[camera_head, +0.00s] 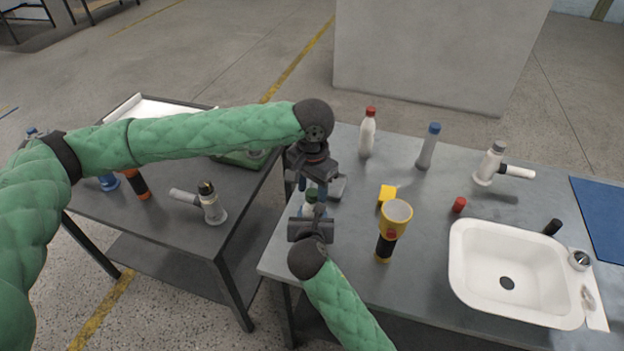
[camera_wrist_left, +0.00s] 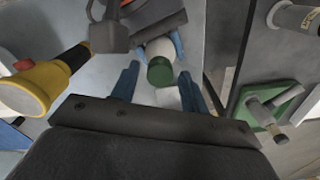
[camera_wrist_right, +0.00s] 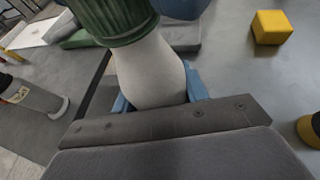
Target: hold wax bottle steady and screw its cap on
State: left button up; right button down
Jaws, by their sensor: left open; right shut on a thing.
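The wax bottle is white with a ribbed green cap. Its body (camera_wrist_right: 150,72) stands in my right gripper (camera_wrist_right: 158,95), whose blue fingers are shut around it. The green cap (camera_wrist_right: 112,20) sits on top of the neck; how tightly it is seated cannot be told. In the left wrist view the cap (camera_wrist_left: 160,72) lies between the parted blue fingers of my left gripper (camera_wrist_left: 159,74), which is open with a gap at the sides. In the head view the arms mostly hide the bottle; its green cap (camera_head: 310,195) shows between both grippers.
A yellow-black flashlight (camera_head: 385,245), yellow block (camera_head: 387,192) and red cap (camera_head: 459,204) stand right of the bottle. A red-capped bottle (camera_head: 367,135) and blue-capped bottle (camera_head: 428,148) stand behind. A white sink (camera_head: 470,300) is at right. A second table (camera_head: 160,235) is at left.

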pick_arm(q)
jog(key=shift+f, duration=0.15)
grip_shut()
jog(key=shift+o, duration=0.7)
grip_release()
